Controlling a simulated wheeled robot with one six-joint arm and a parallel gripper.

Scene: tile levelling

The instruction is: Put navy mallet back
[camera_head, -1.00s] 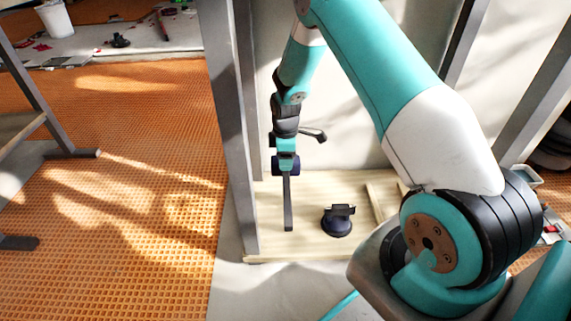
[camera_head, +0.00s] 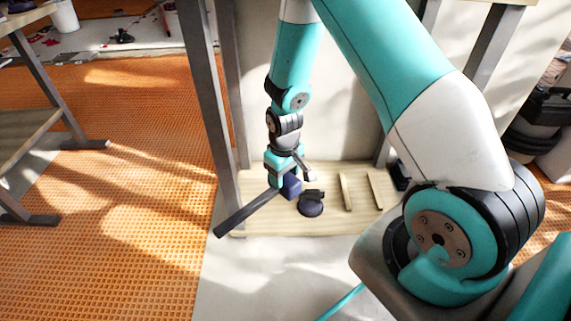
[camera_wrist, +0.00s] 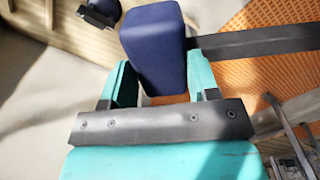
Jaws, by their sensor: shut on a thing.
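The navy mallet has a blocky navy head (camera_head: 292,186) and a long dark handle (camera_head: 245,213). My gripper (camera_head: 287,172) is shut on the mallet at its head, above the low wooden shelf (camera_head: 262,222). The handle points to the lower left, out past the shelf's front edge. In the wrist view the navy mallet's head (camera_wrist: 155,50) sits between the teal fingers of my gripper (camera_wrist: 160,85), and its handle runs off to the right. I cannot tell whether the mallet touches the shelf.
A black suction cup (camera_head: 311,204) stands on the shelf just right of the mallet's head. Two wooden strips (camera_head: 346,192) (camera_head: 376,190) lie further right. A grey metal leg (camera_head: 212,100) rises at the shelf's left. Orange tile matting (camera_head: 120,190) covers the floor left.

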